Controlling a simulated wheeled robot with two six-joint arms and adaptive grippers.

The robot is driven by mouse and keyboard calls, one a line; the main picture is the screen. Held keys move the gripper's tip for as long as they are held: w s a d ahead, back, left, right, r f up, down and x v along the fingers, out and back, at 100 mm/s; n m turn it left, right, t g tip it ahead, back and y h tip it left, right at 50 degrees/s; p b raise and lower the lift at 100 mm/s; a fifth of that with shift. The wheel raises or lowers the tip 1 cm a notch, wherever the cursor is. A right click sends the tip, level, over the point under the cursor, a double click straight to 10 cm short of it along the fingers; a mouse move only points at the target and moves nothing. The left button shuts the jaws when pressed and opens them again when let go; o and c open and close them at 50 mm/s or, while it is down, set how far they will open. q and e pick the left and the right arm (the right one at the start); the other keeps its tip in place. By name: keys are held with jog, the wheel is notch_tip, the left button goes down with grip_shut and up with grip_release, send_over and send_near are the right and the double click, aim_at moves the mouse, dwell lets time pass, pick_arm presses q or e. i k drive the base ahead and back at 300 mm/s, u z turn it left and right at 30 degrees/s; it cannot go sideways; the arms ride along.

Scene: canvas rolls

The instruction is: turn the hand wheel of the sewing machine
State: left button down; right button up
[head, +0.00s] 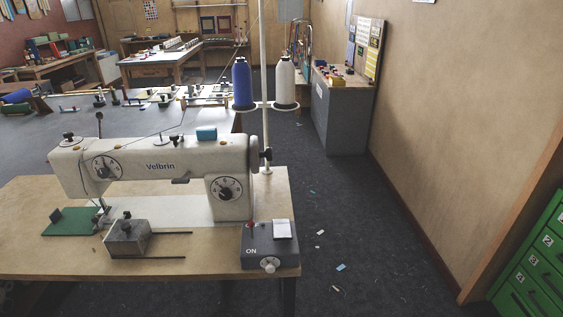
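The cream sewing machine (165,165) marked "Velbrin" stands on a wooden table (60,265). Its hand wheel (254,153) is at the right end of the machine head, seen nearly edge-on, with a dark knob (266,155) sticking out to the right. The thread stand's pole (263,60) rises just behind the wheel. Neither of my grippers shows in the head view.
A grey switch box (268,245) marked "ON" sits at the table's right front. Green drawers (535,262) stand at the far right. The dark floor (350,215) right of the table is mostly clear.

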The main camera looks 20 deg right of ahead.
aim_at(255, 154)
jog(key=z, duration=0.45)
jog(key=i, duration=0.4)
jog(key=z, duration=0.4)
